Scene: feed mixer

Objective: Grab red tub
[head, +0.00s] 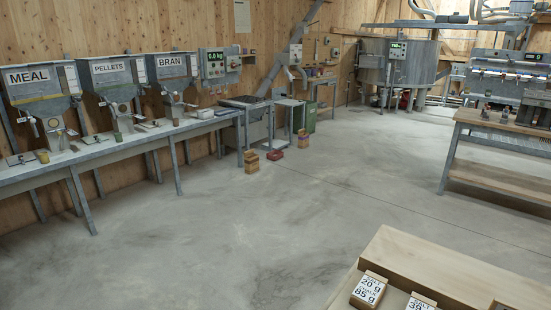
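A small, low red tub-like container (276,155) sits on the concrete floor in the head view, left of centre and near the back. It stands beside a wooden box and in front of the grey stand. It is small in the picture, so its inside cannot be made out. A red object (405,98) also shows under the big metal tank, too small to identify. Neither of my grippers is in view.
A long metal bench (110,150) with MEAL, PELLETS and BRAN hoppers runs along the left wall. A wooden box (251,162) is on the floor. A workbench (495,170) stands right; a wooden table (430,262) is at front right. The middle floor is clear.

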